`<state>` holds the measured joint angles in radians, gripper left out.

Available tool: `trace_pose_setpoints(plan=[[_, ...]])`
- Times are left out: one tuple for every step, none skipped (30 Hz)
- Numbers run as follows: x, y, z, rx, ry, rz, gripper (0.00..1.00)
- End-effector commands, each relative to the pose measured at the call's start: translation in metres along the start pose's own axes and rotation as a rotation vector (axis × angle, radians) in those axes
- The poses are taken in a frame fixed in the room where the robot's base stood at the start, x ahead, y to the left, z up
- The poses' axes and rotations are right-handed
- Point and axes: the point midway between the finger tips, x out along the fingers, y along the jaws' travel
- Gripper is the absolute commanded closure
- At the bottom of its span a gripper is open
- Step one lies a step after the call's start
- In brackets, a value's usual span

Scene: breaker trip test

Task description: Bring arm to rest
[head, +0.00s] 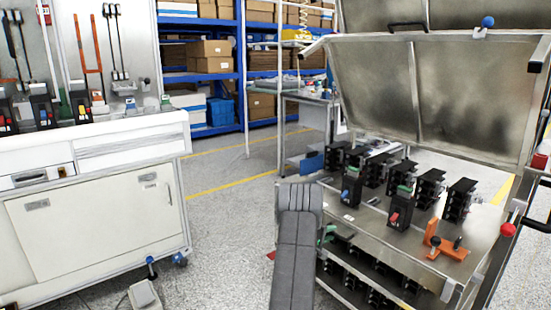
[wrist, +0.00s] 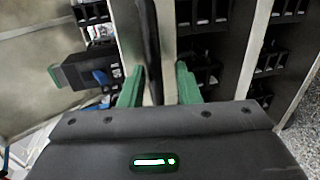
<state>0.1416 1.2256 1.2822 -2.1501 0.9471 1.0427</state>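My arm (head: 295,245) reaches forward from the bottom middle of the head view, in front of the test bench. My gripper (wrist: 160,84) shows in the wrist view as two green fingers standing apart, with nothing clearly held between them. In the head view the gripper is mostly hidden behind my arm. The test bench (head: 350,217) carries several black breakers, one with a blue handle (head: 348,190) and one with a red handle (head: 397,217). In the wrist view a dark breaker with a blue handle (wrist: 98,77) lies left of the fingers, and black breaker blocks (wrist: 203,70) lie beyond them.
The bench's metal lid (head: 430,95) stands raised. An orange fixture (head: 446,247) sits at the bench's right. A white cabinet (head: 95,225) with tools stands at left. Grey floor (head: 225,215) lies open between cabinet and bench. Blue shelving (head: 240,70) with boxes stands behind.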

Motion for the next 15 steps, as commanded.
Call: trace_pose_setpoints(plan=[[0.0081, -0.0016, 0.0002, 0.001, 0.0, 0.0, 0.7], [0.0118, -0.001, 0.0001, 0.001, 0.0, 0.001, 0.7], [0.016, -0.0007, 0.0005, 0.0, -0.001, 0.001, 0.7], [0.0153, 0.0032, 0.0, 0.0, 0.0, 0.001, 0.7], [0.0138, 0.0053, -0.0002, -0.001, 0.001, 0.001, 0.7], [0.0134, 0.0059, -0.0001, -0.001, 0.001, 0.0, 0.7], [0.0132, 0.0061, -0.0002, -0.001, 0.001, 0.0, 0.7], [0.0131, 0.0062, -0.0002, -0.001, 0.001, 0.0, 0.7], [0.0131, 0.0062, -0.0002, -0.001, 0.001, 0.0, 0.7], [0.013, 0.0062, -0.0002, -0.001, 0.001, 0.0, 0.7], [0.013, 0.006, -0.0002, -0.001, 0.001, 0.0, 0.7], [0.013, 0.0058, -0.0002, -0.001, 0.001, 0.0, 0.7], [0.013, 0.0057, -0.0002, -0.001, 0.001, 0.0, 0.7], [0.013, 0.0055, -0.0002, -0.001, 0.001, 0.0, 0.7], [0.013, 0.0055, -0.0002, -0.001, 0.001, 0.0, 0.7]])
